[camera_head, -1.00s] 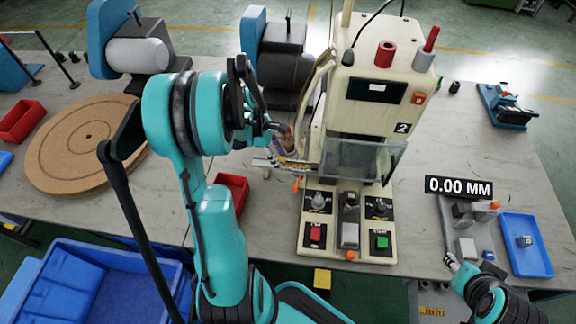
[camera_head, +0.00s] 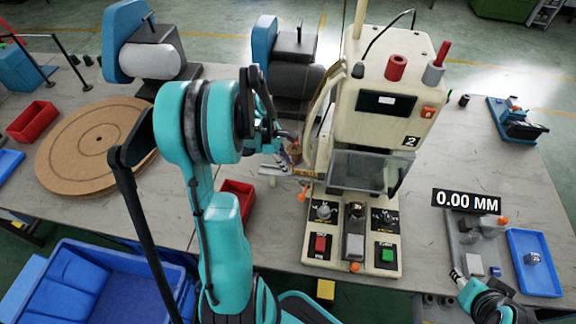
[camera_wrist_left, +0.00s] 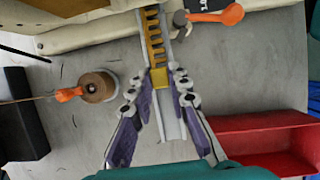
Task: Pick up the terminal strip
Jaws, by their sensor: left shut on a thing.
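The terminal strip (camera_wrist_left: 156,42) is a yellow-orange toothed strip lying along a narrow metal guide at the machine's left side. In the head view a short piece of the strip (camera_head: 303,172) shows beside the press. My left gripper (camera_wrist_left: 158,80) is shut on the near end of the strip, with purple-padded fingers on either side. The strip still lies in line with the guide; whether it is lifted I cannot tell. In the head view my arm hides much of this gripper. My right gripper (camera_head: 457,273) is low at the right, by the grey fixture; its fingers are too small to read.
The cream press (camera_head: 385,110) stands just right of the strip. An orange-handled lever (camera_wrist_left: 218,16) and a copper-coloured spool (camera_wrist_left: 98,87) are close by. A red bin (camera_wrist_left: 262,140) sits near the left gripper. A blue tray (camera_head: 535,262) is at the right.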

